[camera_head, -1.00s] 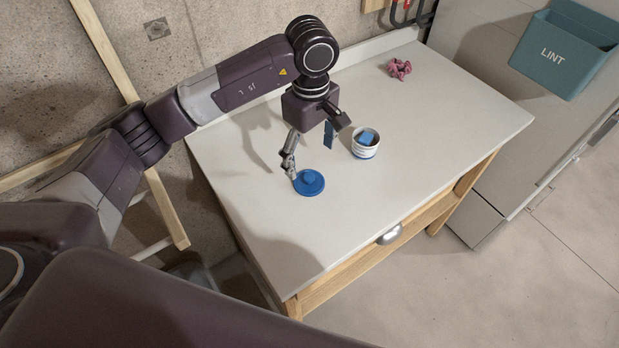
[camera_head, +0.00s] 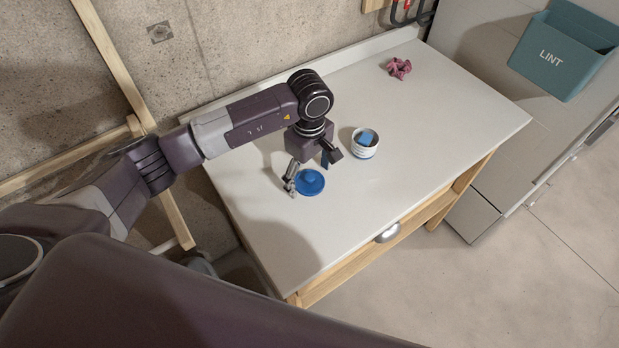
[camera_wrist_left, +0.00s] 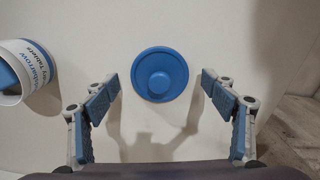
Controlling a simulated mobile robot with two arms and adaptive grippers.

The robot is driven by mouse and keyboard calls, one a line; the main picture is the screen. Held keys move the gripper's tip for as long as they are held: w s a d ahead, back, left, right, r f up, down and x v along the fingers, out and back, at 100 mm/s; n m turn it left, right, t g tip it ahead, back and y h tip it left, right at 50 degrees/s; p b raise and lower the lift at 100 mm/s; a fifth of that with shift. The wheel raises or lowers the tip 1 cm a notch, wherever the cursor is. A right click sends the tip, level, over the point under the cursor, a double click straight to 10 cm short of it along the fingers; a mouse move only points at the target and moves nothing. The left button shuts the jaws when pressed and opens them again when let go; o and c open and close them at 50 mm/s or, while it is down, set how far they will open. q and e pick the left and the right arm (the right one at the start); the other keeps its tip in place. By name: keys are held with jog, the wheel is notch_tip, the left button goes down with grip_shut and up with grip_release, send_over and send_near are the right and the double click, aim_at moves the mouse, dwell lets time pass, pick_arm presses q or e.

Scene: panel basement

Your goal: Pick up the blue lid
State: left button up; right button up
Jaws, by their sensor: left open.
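The blue lid (camera_head: 311,183) is a round disc with a raised knob, lying flat on the white worktop (camera_head: 400,215). In the left wrist view the lid (camera_wrist_left: 160,75) lies ahead of and between the two finger pads. My left gripper (camera_head: 307,178) is open and low over the table at the lid, with fingers spread to either side; it also shows in the left wrist view (camera_wrist_left: 161,92). Nothing is between its pads but the lid, and I see no contact with it. My right gripper is out of view.
A white tub (camera_head: 364,150) with a blue thing inside stands right of the gripper. A pink crumpled cloth (camera_head: 399,68) lies at the back. A teal LINT bin (camera_head: 555,55) hangs on the grey cabinet at right. The front of the worktop is clear.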

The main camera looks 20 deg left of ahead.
pick_arm(q)
jog(key=shift+c, duration=0.2)
jog(key=c, duration=0.8)
jog(key=shift+c, duration=0.2)
